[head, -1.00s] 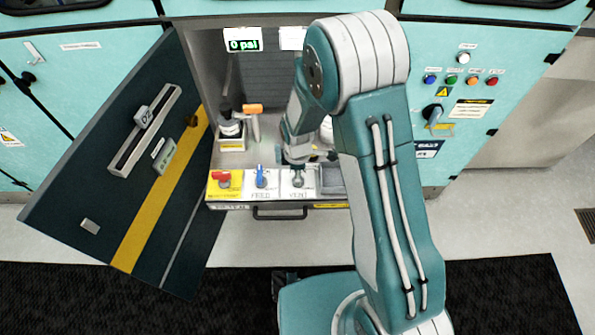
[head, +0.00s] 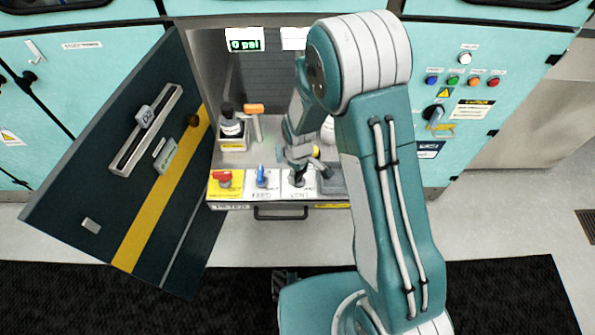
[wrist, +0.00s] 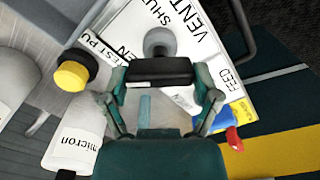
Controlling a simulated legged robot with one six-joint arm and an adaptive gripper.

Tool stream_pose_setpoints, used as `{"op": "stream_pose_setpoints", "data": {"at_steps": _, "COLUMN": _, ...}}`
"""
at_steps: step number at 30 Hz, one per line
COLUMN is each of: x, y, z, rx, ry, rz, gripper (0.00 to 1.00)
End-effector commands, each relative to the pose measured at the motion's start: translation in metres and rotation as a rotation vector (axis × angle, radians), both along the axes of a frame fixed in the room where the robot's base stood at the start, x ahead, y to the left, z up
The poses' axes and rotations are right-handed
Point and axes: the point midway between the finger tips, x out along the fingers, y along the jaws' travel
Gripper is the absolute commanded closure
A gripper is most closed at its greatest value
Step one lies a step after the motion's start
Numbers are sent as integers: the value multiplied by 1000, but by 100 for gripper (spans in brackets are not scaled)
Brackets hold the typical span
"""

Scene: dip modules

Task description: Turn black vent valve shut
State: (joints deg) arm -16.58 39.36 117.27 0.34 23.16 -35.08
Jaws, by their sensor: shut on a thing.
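The black vent valve (head: 298,180) stands on the white VENT panel at the front of the opened cabinet, right of the blue valve. In the wrist view its black handle (wrist: 158,71) lies crosswise between my two fingers, with a round grey fitting beyond it. My gripper (head: 299,168) is shut on this handle from above; it also shows in the wrist view (wrist: 160,85). SHUT and OPEN print on the panel is partly covered. The head view shows the valve only small and partly behind my gripper.
The blue feed valve (head: 261,177) and red valve (head: 222,179) stand to the left. An orange-handled valve (head: 254,109) and bottle (head: 230,122) are behind. A yellow-capped knob (wrist: 72,76) is close by in the wrist view. The open door (head: 120,170) borders the left.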

Motion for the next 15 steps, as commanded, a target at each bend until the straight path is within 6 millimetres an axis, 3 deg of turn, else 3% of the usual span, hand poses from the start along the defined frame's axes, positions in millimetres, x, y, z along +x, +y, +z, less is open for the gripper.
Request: {"op": "stream_pose_setpoints", "data": {"at_steps": 15, "x": -3, "y": -3, "z": -1, "rx": -4, "ry": 8, "rz": -491, "gripper": 68}}
